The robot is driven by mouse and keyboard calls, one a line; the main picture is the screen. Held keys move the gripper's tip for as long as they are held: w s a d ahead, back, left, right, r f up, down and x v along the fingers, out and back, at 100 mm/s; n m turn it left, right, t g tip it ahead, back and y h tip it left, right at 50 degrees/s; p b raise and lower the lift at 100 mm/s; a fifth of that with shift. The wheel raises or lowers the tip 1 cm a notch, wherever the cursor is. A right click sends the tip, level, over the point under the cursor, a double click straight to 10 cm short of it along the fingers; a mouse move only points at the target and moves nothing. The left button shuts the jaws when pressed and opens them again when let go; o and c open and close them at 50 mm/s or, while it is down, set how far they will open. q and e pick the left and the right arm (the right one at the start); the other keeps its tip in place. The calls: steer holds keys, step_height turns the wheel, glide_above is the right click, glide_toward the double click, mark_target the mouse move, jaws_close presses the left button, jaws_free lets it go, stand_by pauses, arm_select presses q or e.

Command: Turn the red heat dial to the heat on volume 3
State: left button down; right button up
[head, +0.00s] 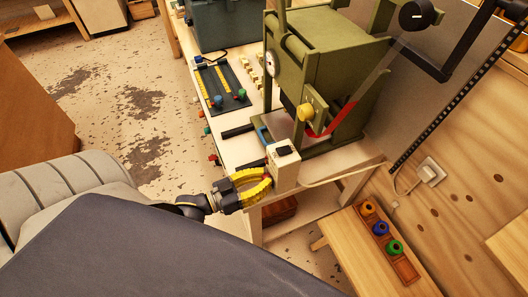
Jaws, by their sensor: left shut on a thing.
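A small cream control box (284,172) with a dark screen on its top stands at the near corner of the white bench. My left gripper (266,182), with yellow fingers, reaches in from the left to the left side of this box. Its fingers are closed around a small part there, of which only a bit of red shows between the fingertips; I take it for the heat dial. Any marks or numbers around the dial are hidden or too small to read. My right gripper is not in view.
An olive-green machine (325,50) with a yellow knob and a red strip stands behind the box. A dark panel (222,84) with coloured knobs lies farther back. A low wooden bench (352,252) at right holds three coloured rolls. Floor left of the bench is open.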

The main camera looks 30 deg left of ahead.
arm_select(q)
steer(key=m, duration=0.6)
steer(key=shift+r+m+t, duration=0.1)
steer(key=shift+m+t, duration=0.2)
steer(key=shift+m, duration=0.1)
steer(key=shift+d, duration=0.1)
stand_by(0.3)
steer(key=c, duration=1.1)
jaws_free()
steer(key=shift+o, duration=0.2)
steer(key=shift+s, duration=0.1)
steer(key=v, duration=1.1)
steer(key=shift+s+a, duration=0.3)
steer(key=shift+a, duration=0.05)
